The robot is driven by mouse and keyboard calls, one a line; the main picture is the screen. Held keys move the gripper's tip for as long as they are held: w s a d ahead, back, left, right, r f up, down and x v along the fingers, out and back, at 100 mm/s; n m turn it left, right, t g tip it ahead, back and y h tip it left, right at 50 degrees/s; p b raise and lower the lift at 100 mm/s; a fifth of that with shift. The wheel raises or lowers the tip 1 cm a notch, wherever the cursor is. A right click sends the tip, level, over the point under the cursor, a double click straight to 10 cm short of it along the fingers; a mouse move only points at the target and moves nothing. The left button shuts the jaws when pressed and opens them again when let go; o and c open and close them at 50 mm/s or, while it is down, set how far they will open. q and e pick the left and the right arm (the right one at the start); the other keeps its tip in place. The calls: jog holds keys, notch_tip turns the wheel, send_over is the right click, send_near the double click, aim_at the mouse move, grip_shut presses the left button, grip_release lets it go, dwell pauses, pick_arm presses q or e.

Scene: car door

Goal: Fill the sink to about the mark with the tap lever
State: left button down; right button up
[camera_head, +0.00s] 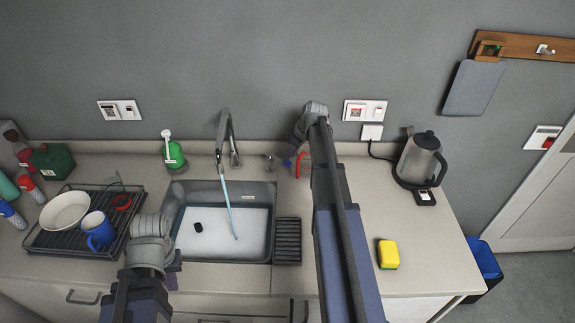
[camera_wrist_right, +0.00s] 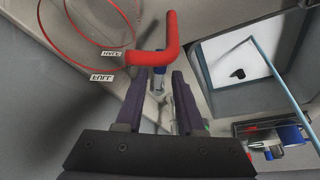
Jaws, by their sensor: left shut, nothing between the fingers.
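The grey sink (camera_head: 272,203) holds pale water (camera_head: 215,243), and a thin blue stream (camera_head: 229,205) runs into it from the curved tap (camera_head: 222,130). A small white label (camera_head: 248,197) is on the sink's back wall, above the water surface. The red lever (camera_head: 299,165) stands right of the tap. In the right wrist view the bent red lever (camera_wrist_right: 172,40) is just past my right gripper's (camera_wrist_right: 158,78) spread, empty fingers; I cannot tell if they touch. My left gripper (camera_head: 174,270) is shut and empty at the sink's front left.
A black object (camera_head: 198,227) is in the sink. A dish rack (camera_head: 55,240) with a bowl and blue mug is at left, a green soap bottle (camera_head: 174,155) behind. A dark ribbed tray (camera_head: 288,240), yellow sponge (camera_head: 388,253) and kettle (camera_head: 420,160) are at right. Wrist-view labels (camera_wrist_right: 103,77) read "FULL" and "HALF".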

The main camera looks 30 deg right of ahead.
aim_at(278, 160)
jog(key=b+x, duration=0.2)
jog(key=x, duration=0.2)
jog(key=shift+b, duration=0.35)
jog(key=shift+r, duration=0.1)
grip_shut()
dwell(1.0)
